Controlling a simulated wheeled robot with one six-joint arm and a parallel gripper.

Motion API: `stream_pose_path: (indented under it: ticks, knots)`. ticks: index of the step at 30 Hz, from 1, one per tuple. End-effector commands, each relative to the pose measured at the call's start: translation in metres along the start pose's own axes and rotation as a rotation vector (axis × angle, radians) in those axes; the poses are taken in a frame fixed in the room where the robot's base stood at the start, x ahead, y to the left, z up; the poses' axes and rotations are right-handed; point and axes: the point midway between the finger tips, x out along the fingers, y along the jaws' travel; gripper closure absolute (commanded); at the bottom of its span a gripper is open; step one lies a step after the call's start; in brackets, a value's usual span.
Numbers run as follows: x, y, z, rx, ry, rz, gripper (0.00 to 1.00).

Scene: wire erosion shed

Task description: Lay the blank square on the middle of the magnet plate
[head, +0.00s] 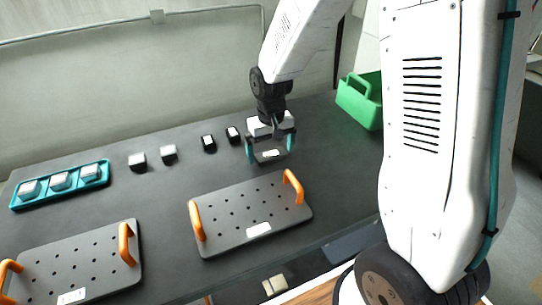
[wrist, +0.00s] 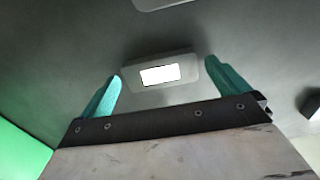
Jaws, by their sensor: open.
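My gripper (head: 270,147) is open over the back right of the dark table, its teal fingers pointing down. In the wrist view the open fingers (wrist: 165,92) stand on either side of a grey block (wrist: 132,76) with a bright white top patch. This block also shows between the fingers in the head view (head: 261,157). It is likely the blank; contact with the fingers cannot be told. Two dark perforated plates with orange handles lie nearer the front, one in the middle (head: 222,222) and one at left (head: 95,250). Which is the magnet plate cannot be told.
A teal tray (head: 43,200) with three blocks lies at the far left. Small blocks stand in a row behind the plates, such as one pale-topped block (head: 137,161) and one dark block (head: 208,143). A green bin (head: 357,106) stands at right. Both plates look bare.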

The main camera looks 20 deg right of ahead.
Motion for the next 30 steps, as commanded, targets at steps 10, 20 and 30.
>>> stream_pose_path:
  ticks: [10, 20, 30]
  knots:
    - [0.003, 0.000, 0.000, 0.000, 0.001, 0.000, 0.19]
    - [0.003, 0.000, 0.000, 0.000, 0.002, 0.000, 0.64]
    - [-0.041, 0.000, -0.002, 0.000, 0.008, 0.000, 0.64]
